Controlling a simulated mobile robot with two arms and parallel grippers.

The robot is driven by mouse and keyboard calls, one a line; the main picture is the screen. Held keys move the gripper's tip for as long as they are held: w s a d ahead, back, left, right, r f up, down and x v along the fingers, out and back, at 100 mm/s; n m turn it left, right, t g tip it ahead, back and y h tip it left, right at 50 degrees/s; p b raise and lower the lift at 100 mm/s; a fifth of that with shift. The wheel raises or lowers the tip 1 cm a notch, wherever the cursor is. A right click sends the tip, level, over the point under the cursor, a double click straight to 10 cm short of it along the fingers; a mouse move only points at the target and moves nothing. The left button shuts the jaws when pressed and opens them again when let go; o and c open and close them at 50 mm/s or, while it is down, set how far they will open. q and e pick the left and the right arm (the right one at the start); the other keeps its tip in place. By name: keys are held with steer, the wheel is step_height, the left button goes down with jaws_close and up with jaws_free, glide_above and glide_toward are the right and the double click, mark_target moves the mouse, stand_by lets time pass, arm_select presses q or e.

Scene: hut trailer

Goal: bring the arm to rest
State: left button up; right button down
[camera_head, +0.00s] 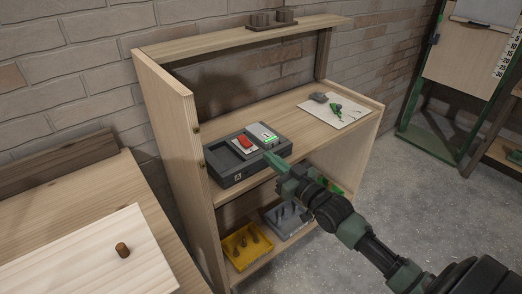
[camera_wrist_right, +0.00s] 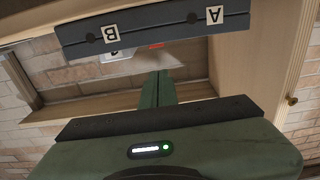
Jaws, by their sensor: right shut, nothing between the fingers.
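My right gripper (camera_head: 272,160) comes in from the lower right in the head view. Its green fingers are shut with nothing between them, and point at the front of a dark grey box. This dark grey box (camera_head: 232,172) sits on the wooden shelf and carries a red part (camera_head: 245,142) and a small green-lit display (camera_head: 268,138). In the right wrist view the shut fingers (camera_wrist_right: 157,85) point toward the box front (camera_wrist_right: 160,32), which bears the labels A and B. I cannot tell whether the fingertips touch the box. My left gripper is not in view.
The wooden shelf unit (camera_head: 172,130) has a tall left side panel. A yellow tray (camera_head: 262,250) and a grey tray (camera_head: 283,228) stand on its lower shelf. A white sheet (camera_head: 348,118) with small items lies at the right. A light board (camera_head: 80,265) with a brown peg (camera_head: 122,250) is at left.

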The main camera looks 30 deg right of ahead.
steer(key=s+a+f+g, duration=0.7)
steer(key=s+a+f, duration=0.3)
steer(key=f, duration=0.3)
steer(key=s+a+f+g+h, duration=0.15)
steer(key=s+g, duration=0.25)
steer(key=s, duration=0.7)
steer(key=s+a+f+g+h, duration=0.1)
steer(key=s+a+f+g, duration=0.2)
steer(key=s, duration=0.7)
step_height(320, 180, down, 28)
steer(key=s+g, duration=0.2)
steer(key=s, duration=0.1)
steer(key=s+d+f+g, duration=0.1)
steer(key=s+d+f, duration=0.2)
steer(key=s+f, duration=1.1)
steer(key=shift+s+d+n, duration=0.35)
steer(key=shift+s+n, duration=0.05)
steer(key=shift+s, duration=0.45)
